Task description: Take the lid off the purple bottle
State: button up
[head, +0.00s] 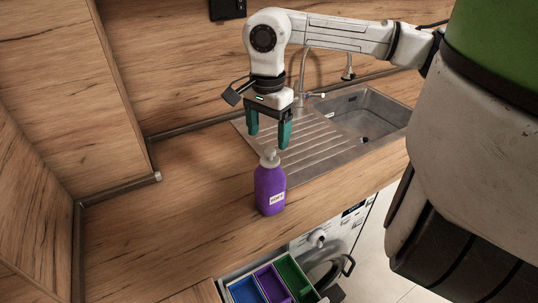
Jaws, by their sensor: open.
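The purple bottle (270,190) stands upright on the wooden counter, with a small pale label on its front. Its grey lid (269,157) sits on top of the neck. My gripper (269,143) has two green fingers that point down and are spread apart, with nothing visible between them. It is above and behind the bottle in the picture, its right fingertip close to the lid in the view. I cannot tell the exact distance in depth.
A steel sink (366,113) with a ribbed drainboard and tap lies behind. A drawer with blue, purple and green bins (293,274) is open below the counter front, beside a white washing machine (334,239). The counter (165,230) left of the bottle is clear.

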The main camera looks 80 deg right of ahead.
aim_at(270, 149)
jog(key=shift+s+a+f+p, duration=0.1)
jog(key=shift+a+f+p, duration=0.05)
jog(key=shift+f+p, duration=0.35)
jog(key=shift+s+a+f+p, duration=0.15)
jog(key=shift+f+p, duration=0.45)
jog(key=shift+f, duration=1.6)
jog(key=c, duration=1.1)
jog(key=shift+r, duration=0.1)
